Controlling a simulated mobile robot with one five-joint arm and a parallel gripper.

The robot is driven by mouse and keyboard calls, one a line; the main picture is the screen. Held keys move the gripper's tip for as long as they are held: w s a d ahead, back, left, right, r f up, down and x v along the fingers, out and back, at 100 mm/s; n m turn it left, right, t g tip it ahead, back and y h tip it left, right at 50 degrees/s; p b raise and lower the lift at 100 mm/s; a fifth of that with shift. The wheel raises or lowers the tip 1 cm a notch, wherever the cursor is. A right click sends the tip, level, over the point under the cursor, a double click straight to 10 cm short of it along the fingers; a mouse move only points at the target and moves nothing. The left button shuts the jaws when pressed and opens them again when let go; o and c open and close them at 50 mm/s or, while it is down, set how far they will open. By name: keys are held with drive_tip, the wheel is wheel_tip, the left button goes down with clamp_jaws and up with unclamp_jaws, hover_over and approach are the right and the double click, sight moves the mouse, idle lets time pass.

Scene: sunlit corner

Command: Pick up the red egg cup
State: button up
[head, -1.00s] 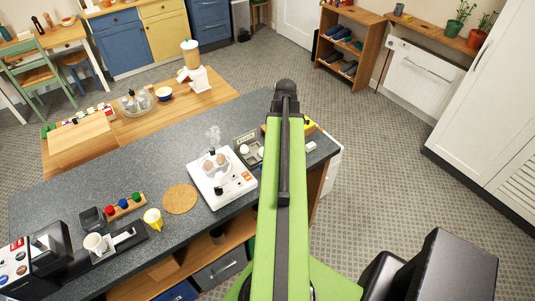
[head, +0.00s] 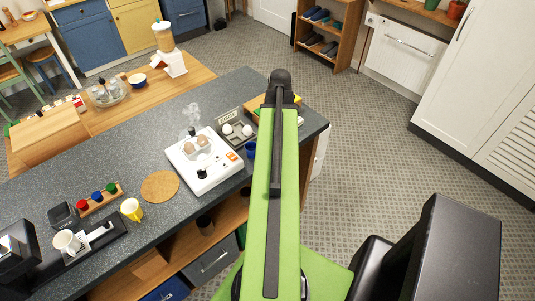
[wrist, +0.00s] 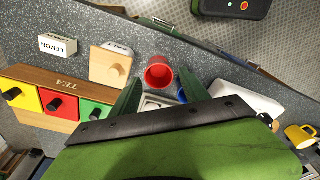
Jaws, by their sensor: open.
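The red egg cup (wrist: 158,75) stands on the grey speckled counter in the wrist view. Its round open top faces the camera. My gripper (wrist: 160,82) is open, with one green finger on each side of the near space.
A blue cup (head: 250,149) stands close by, partly behind my right finger in the wrist view. A wooden salt box (wrist: 110,65), a lemon box (wrist: 58,45) and a tea drawer box (wrist: 60,95) crowd the left. A white egg cooker (head: 204,161) steams near an egg tray (head: 237,133).

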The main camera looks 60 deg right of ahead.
drive_tip(key=f+b, duration=0.1)
drive_tip(key=f, duration=0.1)
drive_tip(key=f+b, duration=0.2)
drive_tip(key=w+f+b, duration=0.1)
drive_tip(key=f+b, duration=0.1)
drive_tip(key=shift+f, duration=0.15)
drive_tip(key=shift+w, duration=0.1)
drive_tip(key=c, duration=1.1)
drive_tip(key=shift+r, duration=0.2)
